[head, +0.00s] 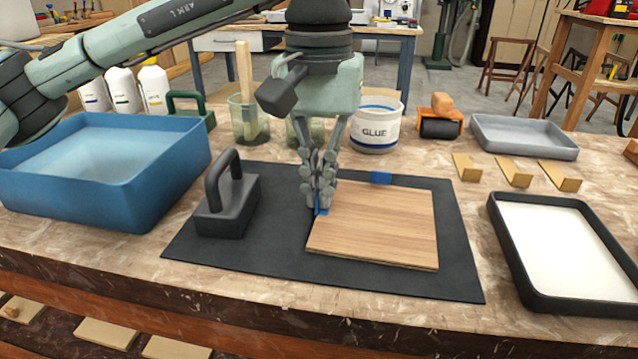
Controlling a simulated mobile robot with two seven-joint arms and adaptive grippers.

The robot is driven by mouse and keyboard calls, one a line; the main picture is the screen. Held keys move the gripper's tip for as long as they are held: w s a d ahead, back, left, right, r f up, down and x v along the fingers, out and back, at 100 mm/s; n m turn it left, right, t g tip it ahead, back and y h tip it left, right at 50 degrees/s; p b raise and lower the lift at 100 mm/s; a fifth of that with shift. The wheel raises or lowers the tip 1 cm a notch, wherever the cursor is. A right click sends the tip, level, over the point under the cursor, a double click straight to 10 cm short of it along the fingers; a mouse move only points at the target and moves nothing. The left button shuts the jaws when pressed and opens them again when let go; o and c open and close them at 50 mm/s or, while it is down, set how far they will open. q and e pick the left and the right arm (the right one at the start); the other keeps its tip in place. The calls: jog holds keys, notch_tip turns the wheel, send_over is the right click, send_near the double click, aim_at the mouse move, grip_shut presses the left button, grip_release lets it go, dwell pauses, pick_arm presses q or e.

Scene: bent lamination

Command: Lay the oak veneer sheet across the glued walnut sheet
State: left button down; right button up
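A light brown wood-grain sheet, which I take as the oak veneer sheet (380,222), lies over the black mat (230,256). It has one blue tab (381,178) at its far edge and another at its left edge. My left gripper (318,208) points straight down at the left edge. Its fingers are close together, with the blue left tab between their tips. The walnut sheet cannot be made out separately; a thin layered edge shows along the front of the oak sheet. My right gripper is out of view.
A black handled weight (228,205) stands left of the sheet on the mat. A blue bin (95,190) is at left, a glue tub (376,128) behind. A black tray (503,250) with a white inside is at right, with wooden blocks (514,172) behind it.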

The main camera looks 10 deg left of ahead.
pick_arm(q)
jog(key=c, duration=1.6)
grip_release()
jog(key=shift+c, duration=0.2)
jog(key=shift+o, duration=0.2)
jog(key=o, duration=0.4)
jog(key=shift+o, duration=0.2)
jog(key=shift+r, duration=0.1)
jog(key=shift+r+p, duration=1.75)
jog(key=shift+r, duration=1.2)
